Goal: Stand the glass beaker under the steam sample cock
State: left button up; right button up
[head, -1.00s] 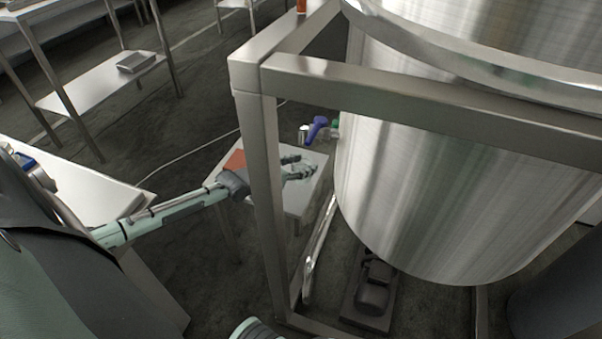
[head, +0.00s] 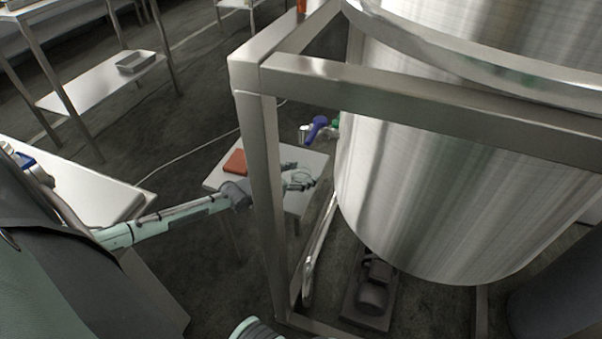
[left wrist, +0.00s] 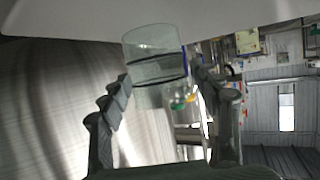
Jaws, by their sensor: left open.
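The clear glass beaker (left wrist: 155,55) shows in the left wrist view between my fingertips, against the pale table surface at the picture's top. In the head view it is a faint clear shape (head: 303,177) at the small side table, partly covered by the fingers. My left gripper (head: 296,177) is open, with a finger on either side of the beaker; I cannot tell whether they touch it. A cock with a blue handle (head: 316,127) and a metal end juts from the tank's left side, with a green part (head: 336,121) beside it. Which is the steam cock is unclear. My right gripper is not in view.
The side table (head: 314,162) holds an orange-red block (head: 235,162) behind my arm. A steel frame post (head: 262,190) stands in front of my left wrist. The large steel tank (head: 430,190) fills the right side. A dark motor (head: 373,290) sits below.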

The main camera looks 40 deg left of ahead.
pick_arm(q)
jog(key=shift+r, duration=0.15)
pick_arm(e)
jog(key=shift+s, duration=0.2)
pick_arm(q)
jog(key=shift+f+v, duration=0.2)
jog(key=shift+v, duration=0.95)
jog(key=v, duration=0.8)
jog(key=shift+s, duration=0.1)
jog(key=shift+v, duration=0.85)
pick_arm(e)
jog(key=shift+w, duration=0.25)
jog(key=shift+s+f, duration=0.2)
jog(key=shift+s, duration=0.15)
